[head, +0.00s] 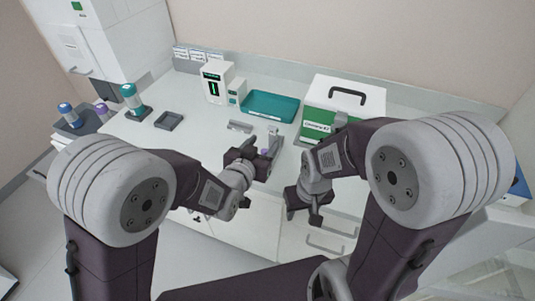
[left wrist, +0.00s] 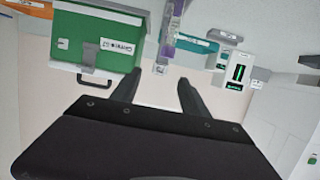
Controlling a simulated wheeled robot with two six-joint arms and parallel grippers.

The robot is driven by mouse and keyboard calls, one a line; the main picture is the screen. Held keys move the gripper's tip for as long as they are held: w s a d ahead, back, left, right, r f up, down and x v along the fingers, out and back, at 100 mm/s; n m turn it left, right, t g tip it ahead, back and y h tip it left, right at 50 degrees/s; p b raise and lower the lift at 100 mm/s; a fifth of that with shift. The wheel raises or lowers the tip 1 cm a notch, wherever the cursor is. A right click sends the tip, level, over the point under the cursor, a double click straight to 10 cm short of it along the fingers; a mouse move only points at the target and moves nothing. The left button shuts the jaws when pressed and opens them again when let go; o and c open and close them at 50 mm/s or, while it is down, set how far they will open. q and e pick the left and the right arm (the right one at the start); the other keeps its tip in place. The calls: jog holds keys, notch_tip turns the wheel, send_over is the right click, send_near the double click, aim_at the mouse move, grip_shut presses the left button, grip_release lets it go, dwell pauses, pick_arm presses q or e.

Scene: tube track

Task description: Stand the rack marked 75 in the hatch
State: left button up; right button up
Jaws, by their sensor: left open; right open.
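No number 75 can be read in either view. A small upright pale holder with a purple part (head: 265,152) stands by my left gripper (head: 262,158) near the front of the counter. In the left wrist view this purple-and-grey piece (left wrist: 167,52) shows just beyond and between the open fingertips of my left gripper (left wrist: 157,88); I see no grip on it. My right gripper (head: 303,206) is open, low at the counter's front edge, with nothing seen in it. A white wall cabinet with a handle (head: 82,48) stands at the far left; I cannot tell whether it is the hatch.
A green-and-white box with a black handle (head: 318,116) stands at right on the counter. A teal tray (head: 270,107), a device with a green display (head: 213,84) and a low grey piece (head: 240,126) lie behind my left gripper. A dark square tray (head: 168,121) sits left.

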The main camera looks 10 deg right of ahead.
aim_at(271, 133)
pick_arm(q)
jog(key=p+x, duration=0.1)
jog(key=x, duration=0.2)
jog(key=shift+w+d, duration=0.15)
jog(key=shift+d, duration=0.2)
jog(key=shift+w+d+f, duration=0.1)
jog(key=shift+w+f, duration=0.05)
jog(key=shift+w, duration=0.25)
jog(key=p+x, duration=0.1)
jog(key=x, duration=0.3)
jog(key=shift+w+d+f, duration=0.1)
jog(key=shift+w+f, duration=0.2)
jog(key=shift+w, duration=0.1)
jog(key=shift+s+r, duration=0.1)
jog(key=c, duration=0.3)
grip_shut()
